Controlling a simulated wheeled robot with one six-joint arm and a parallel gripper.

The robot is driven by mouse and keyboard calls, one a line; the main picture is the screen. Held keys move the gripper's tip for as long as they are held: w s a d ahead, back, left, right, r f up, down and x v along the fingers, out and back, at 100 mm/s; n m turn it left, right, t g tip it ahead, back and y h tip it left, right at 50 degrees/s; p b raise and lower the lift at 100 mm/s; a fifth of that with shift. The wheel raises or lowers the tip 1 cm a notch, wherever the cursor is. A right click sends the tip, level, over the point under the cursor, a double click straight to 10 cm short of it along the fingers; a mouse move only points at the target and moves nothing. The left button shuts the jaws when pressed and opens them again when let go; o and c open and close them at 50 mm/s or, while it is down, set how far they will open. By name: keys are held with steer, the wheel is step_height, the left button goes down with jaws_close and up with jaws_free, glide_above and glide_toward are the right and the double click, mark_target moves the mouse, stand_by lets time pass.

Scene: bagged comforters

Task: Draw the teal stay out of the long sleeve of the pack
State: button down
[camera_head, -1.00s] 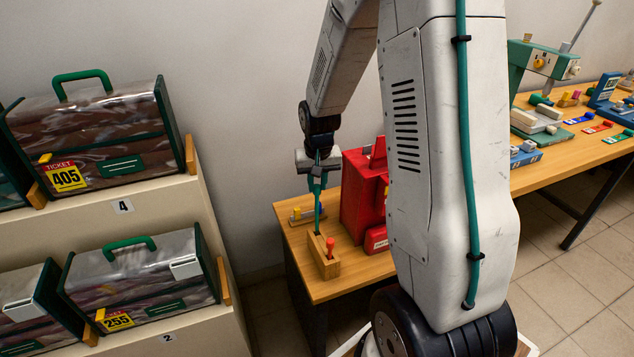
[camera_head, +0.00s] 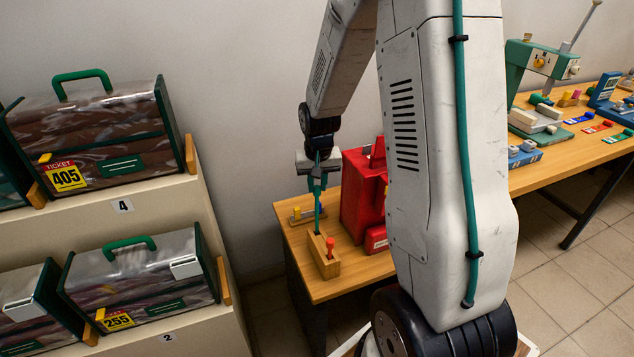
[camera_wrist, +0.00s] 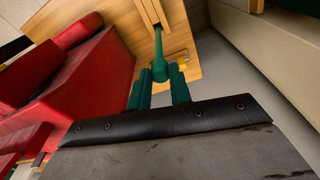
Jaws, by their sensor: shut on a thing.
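The teal stay (camera_head: 318,215) is a thin upright rod. Its lower end goes into the wooden block (camera_head: 330,270) on the table; how deep it sits is hidden. My gripper (camera_head: 317,184) is above the block, shut on the stay's top. In the wrist view the stay's rounded teal head (camera_wrist: 160,70) sits at the tips of my gripper's green fingers (camera_wrist: 160,82), and its rod runs to the slot of the wooden block (camera_wrist: 150,14). A red-topped peg (camera_head: 330,243) stands in the same block, nearer the front.
A red bag-like pack (camera_head: 362,193) stands close to the right of the block. A small wooden holder with a yellow knob (camera_head: 297,212) lies behind it. Shelves at left hold clear bagged comforters (camera_head: 110,135) with green handles. Bare tabletop (camera_head: 322,291) shows in front of the block.

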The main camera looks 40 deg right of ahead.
mark_target(317, 203)
steer(key=shift+f, duration=4)
steer(key=c, duration=1.2)
jaws_free()
steer(key=r, duration=0.7)
steer(key=shift+s+a+r, duration=0.25)
steer(key=shift+s+r, duration=0.1)
steer(key=shift+s, duration=0.05)
